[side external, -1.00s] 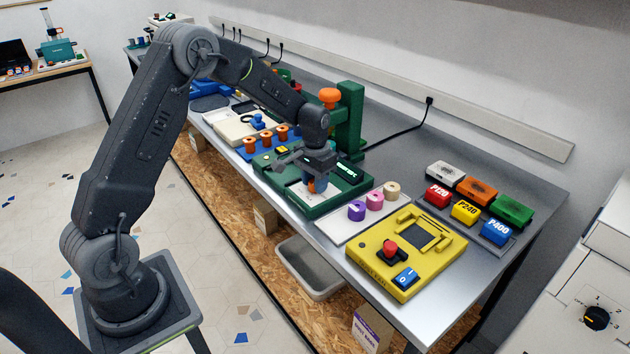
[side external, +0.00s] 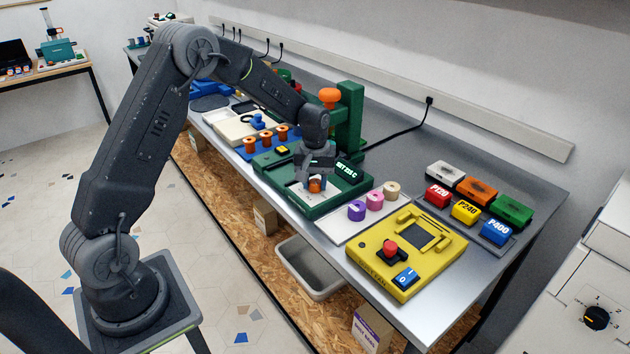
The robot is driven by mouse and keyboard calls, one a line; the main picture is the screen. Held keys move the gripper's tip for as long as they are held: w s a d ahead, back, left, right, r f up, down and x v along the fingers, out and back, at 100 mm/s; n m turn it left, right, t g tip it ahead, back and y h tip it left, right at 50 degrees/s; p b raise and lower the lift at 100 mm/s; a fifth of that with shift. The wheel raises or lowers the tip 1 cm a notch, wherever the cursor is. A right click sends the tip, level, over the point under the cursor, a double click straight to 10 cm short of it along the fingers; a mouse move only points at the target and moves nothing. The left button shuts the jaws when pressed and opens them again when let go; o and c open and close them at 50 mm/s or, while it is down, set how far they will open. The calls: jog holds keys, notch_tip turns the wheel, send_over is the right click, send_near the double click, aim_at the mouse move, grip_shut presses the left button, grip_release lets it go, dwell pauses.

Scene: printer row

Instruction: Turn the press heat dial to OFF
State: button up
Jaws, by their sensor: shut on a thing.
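The green press (side external: 352,115) stands on the bench with an orange knob on top, and its base (side external: 345,196) extends toward the front. An orange dial (side external: 316,187) shows low at the front of the base, on a pale panel. My gripper (side external: 316,183) points down over it and is shut on the dial, its fingers on either side. The fingers hide much of the dial, and I cannot read its setting or any OFF mark. A small lit display (side external: 347,168) on the base shows text that looks like a temperature in C.
A yellow unit (side external: 408,250) with a red knob and a blue switch sits to the right. A tray with purple, pink and tan spools (side external: 375,200) lies between. Coloured labelled blocks (side external: 465,211) stand behind. Orange spools (side external: 265,138) on a blue base are at left.

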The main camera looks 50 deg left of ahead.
aim_at(315, 182)
jog(key=n, duration=0.4)
jog(key=shift+n, duration=0.3)
dwell(0.5)
jog(key=o, duration=0.9)
notch_tip(315, 182, up, 14)
jog(key=shift+f, duration=0.1)
